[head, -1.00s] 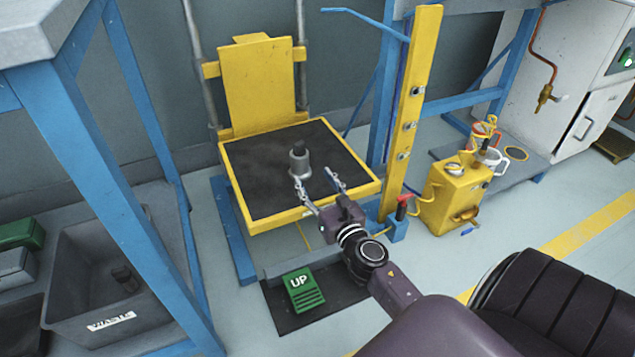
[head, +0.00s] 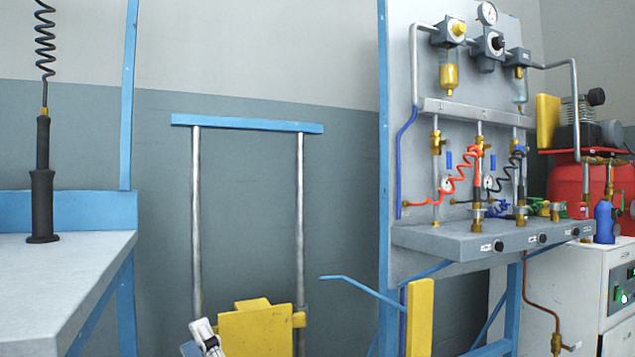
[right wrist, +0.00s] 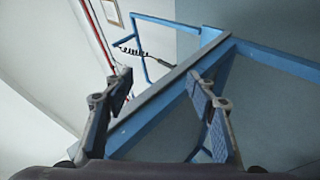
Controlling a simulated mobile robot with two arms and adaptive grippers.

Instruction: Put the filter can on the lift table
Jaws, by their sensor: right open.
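The lift table shows only by its yellow back plate (head: 258,332) at the bottom of the head view, between two grey posts; its black top is below the picture. The filter can is in neither current view. My right gripper (head: 207,338) shows partly at the bottom edge of the head view, in front and left of the yellow plate. In the right wrist view, my right gripper (right wrist: 160,90) has its two fingers wide apart with nothing between them. My left gripper is not in view.
A grey bench (head: 65,275) with a black coiled-cord tool (head: 42,195) stands at left. At right are a panel with gauges and hoses (head: 475,155), a yellow post (head: 419,318) and a blue hooked bar (head: 360,288). A red compressor (head: 580,178) stands behind a white cabinet.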

